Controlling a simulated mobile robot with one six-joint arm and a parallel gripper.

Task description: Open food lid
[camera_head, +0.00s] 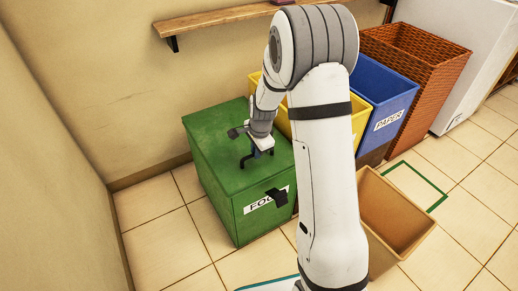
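The green food bin (215,165) stands on the floor at the centre left, with a white label reading "FOO" in part (258,204) on its front. Its flat green lid (215,128) looks closed. A black tab or handle (276,196) sticks out at the lid's front edge, over part of the label. My gripper (256,160) is over the lid, behind and a little left of the black tab. Its dark fingers look spread, with nothing visible between them. I cannot tell whether the fingertips touch the lid. My arm hides the bin's far right side.
A yellow bin (273,97), a blue bin labelled PAPER (385,88) and a brown wicker basket (425,65) stand behind to the right. An open tan box (400,215) is at the right. A wooden shelf (215,18) is on the wall. Tiled floor is free in front.

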